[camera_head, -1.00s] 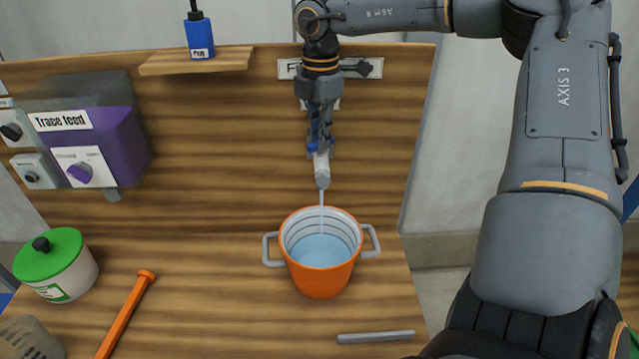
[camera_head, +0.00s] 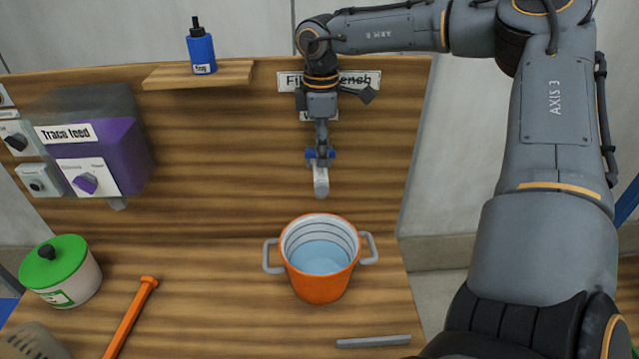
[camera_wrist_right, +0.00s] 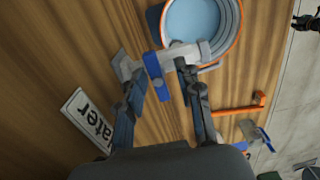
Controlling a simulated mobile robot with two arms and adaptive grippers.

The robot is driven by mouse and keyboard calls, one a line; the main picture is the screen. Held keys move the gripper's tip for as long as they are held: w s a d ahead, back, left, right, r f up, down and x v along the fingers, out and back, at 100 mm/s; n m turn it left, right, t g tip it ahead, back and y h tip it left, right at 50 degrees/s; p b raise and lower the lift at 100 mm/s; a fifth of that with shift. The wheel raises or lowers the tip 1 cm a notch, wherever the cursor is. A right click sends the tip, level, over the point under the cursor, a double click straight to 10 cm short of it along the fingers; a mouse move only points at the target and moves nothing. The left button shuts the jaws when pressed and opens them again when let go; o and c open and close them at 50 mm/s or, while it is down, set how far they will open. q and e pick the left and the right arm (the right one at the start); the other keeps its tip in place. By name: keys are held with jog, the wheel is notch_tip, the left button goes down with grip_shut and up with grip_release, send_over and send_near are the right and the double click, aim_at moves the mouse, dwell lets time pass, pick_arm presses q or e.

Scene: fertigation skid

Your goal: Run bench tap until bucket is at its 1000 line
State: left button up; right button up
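The orange bucket (camera_head: 320,288) stands upright on the bench below the tap, with grey handles. Pale blue water (camera_head: 320,257) fills its lower part, and several dark ring lines show on the white wall above the water; their numbers are unreadable. The tap spout (camera_head: 321,182) points down over the bucket, and no stream shows. My right gripper (camera_head: 320,142) is at the tap from above. In the wrist view, its fingers (camera_wrist_right: 158,75) are spread on either side of the blue tap lever (camera_wrist_right: 155,78), with a gap at one finger. My left gripper is not in view.
A purple Trace feed box (camera_head: 122,155) is on the back panel at left, and a blue bottle (camera_head: 201,52) stands on a small shelf (camera_head: 200,74). A green-lidded tub (camera_head: 75,285), an orange bar (camera_head: 130,318) and a grey bar (camera_head: 373,341) lie around the bucket.

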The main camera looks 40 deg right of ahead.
jog(key=shift+w+d+r, duration=0.1)
jog(key=shift+d, duration=0.15)
notch_tip(320, 180, up, 12)
dwell(0.5)
dwell(0.7)
